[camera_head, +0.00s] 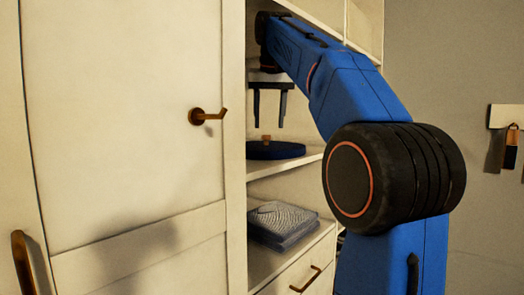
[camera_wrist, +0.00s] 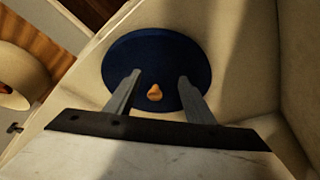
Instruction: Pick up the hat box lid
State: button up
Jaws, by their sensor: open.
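The hat box lid (camera_head: 274,151) is a dark blue round disc with a small tan knob on top. It lies flat on a shelf of the cream wardrobe, knob up. In the wrist view the lid (camera_wrist: 160,62) shows nearly whole, with its knob (camera_wrist: 154,92) between and below the fingers. My gripper (camera_head: 269,126) points down above the lid, open and empty, its two dark fingers apart on either side of the knob. In the wrist view my gripper (camera_wrist: 160,76) has its fingertips over the lid, and I cannot tell the exact gap to it.
Folded grey cloth (camera_head: 283,222) lies on the shelf below. A drawer with a brass handle (camera_head: 306,280) is beneath. Shelf walls enclose the lid closely.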

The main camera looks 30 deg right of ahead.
send_over(266, 144)
jog(key=s, duration=0.2)
jog(key=shift+w+a, duration=0.15)
jog(key=shift+a, duration=0.2)
jog(key=shift+x, duration=2.55)
grip_shut()
